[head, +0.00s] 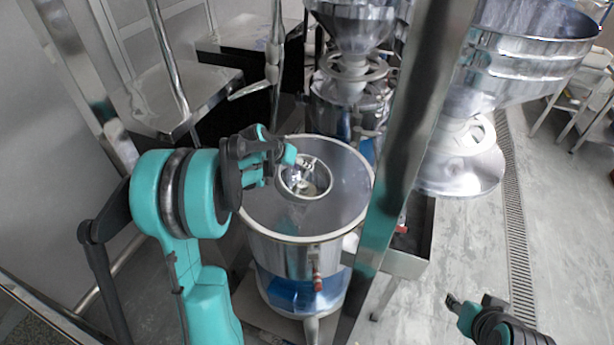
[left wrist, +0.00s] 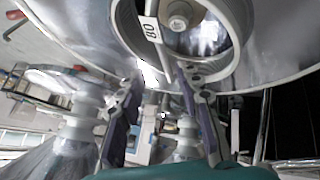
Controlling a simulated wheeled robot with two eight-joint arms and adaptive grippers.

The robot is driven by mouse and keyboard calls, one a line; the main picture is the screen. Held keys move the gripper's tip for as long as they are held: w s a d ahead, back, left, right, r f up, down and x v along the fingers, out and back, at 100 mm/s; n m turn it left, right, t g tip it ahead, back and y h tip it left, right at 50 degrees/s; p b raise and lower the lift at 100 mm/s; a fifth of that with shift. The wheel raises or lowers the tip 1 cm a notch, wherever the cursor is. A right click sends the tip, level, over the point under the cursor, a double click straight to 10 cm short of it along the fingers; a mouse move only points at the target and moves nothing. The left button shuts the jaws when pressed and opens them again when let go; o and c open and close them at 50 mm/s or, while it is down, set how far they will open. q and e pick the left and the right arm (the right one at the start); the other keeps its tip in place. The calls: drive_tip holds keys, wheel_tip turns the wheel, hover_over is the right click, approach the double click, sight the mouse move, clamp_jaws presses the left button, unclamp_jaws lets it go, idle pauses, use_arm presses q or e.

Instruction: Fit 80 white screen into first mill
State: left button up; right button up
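The first mill (head: 345,215) is a round steel drum with a pale rim and a central opening. The white screen ring (head: 305,180) shows at that opening. In the left wrist view the ring (left wrist: 240,30) carries a white tag reading 80 (left wrist: 152,30). Whether it is fully seated I cannot tell. My left gripper (head: 285,152) is over the drum's top, at the left of the ring. In the left wrist view its fingers (left wrist: 158,78) are spread apart, with no object clearly held. My right gripper (head: 467,302) is low at the right, away from the mill; its finger gap is unclear.
A shiny metal post (head: 420,130) stands in front of the mill's right side. More steel mills with funnels (head: 350,25) stand behind and to the right. A steel table (head: 180,95) is at the back left. Grey floor (head: 560,230) is open at the right.

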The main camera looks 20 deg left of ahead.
sight(307, 173)
use_arm(q)
drive_tip(key=x, duration=0.4)
drive_tip(key=b+x, duration=0.1)
drive_tip(key=x, duration=0.1)
drive_tip(key=shift+a+f, duration=0.3)
drive_tip(key=shift+f, duration=0.2)
drive_tip(key=shift+s, duration=0.1)
clamp_jaws()
